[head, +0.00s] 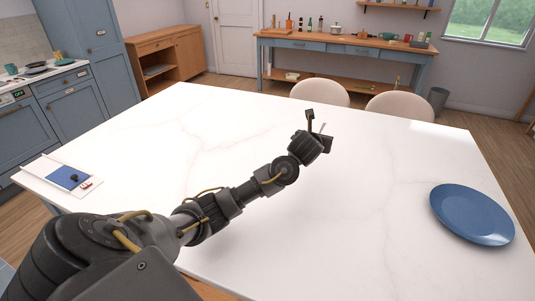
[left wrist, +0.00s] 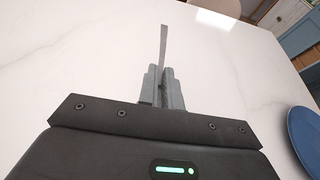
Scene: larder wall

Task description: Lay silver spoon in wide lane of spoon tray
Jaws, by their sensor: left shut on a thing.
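My left gripper (head: 318,130) is raised over the far middle part of the white table. In the left wrist view its two grey fingers (left wrist: 164,88) are shut on a thin, flat grey strip, the silver spoon (left wrist: 163,45), which points away from the wrist. Only this narrow part of the spoon shows; its bowl cannot be made out. In the head view the spoon is a small pale sliver beside the fingers. No tray with clear lanes can be made out. My right gripper is not in view.
A white tray-like thing (head: 37,172) with a blue panel and small dark and red items lies at the table's left edge. A blue plate (head: 471,214) lies at the right, also in the wrist view (left wrist: 305,135). Two pale chairs (head: 319,92) stand behind. The table's middle is clear.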

